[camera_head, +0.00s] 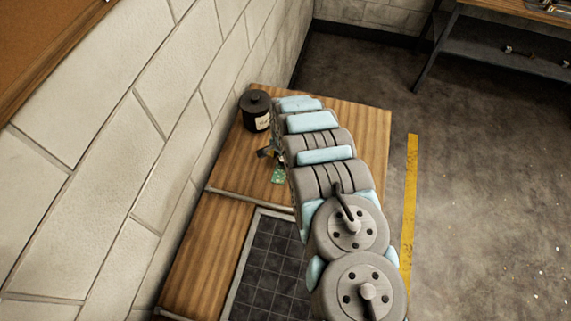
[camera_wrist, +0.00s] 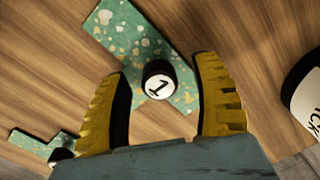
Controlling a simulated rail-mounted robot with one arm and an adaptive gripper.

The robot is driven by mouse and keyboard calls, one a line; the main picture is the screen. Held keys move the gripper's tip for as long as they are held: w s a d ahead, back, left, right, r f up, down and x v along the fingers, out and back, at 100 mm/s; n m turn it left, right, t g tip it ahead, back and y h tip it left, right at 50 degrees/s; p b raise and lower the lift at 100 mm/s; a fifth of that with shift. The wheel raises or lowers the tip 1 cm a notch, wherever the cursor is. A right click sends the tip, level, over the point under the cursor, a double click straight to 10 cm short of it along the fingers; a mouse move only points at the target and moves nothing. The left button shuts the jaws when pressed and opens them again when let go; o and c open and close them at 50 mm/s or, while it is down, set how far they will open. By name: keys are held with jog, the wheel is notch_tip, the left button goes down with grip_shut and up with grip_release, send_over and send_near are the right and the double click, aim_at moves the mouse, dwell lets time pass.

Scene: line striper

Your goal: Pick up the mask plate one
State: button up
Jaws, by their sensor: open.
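Mask plate one (camera_wrist: 120,30) is a green, speckled flat plate on the wooden bench top in the wrist view. A black knob with a white top marked "1" (camera_wrist: 159,80) stands on it. My gripper (camera_wrist: 163,68) is open, with its yellow fingers on either side of the knob and visible gaps on both sides. In the head view my arm hides most of this area. A small green piece (camera_head: 278,175) shows beside the arm, but I cannot tell which plate it is.
A second green speckled plate (camera_wrist: 38,143) with a dark knob lies at lower left in the wrist view. A black jar with a pale label (camera_head: 256,110) stands by the wall and also shows at the wrist view's right edge (camera_wrist: 308,95). A dark gridded panel (camera_head: 268,262) is nearer.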

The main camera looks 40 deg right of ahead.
grip_shut()
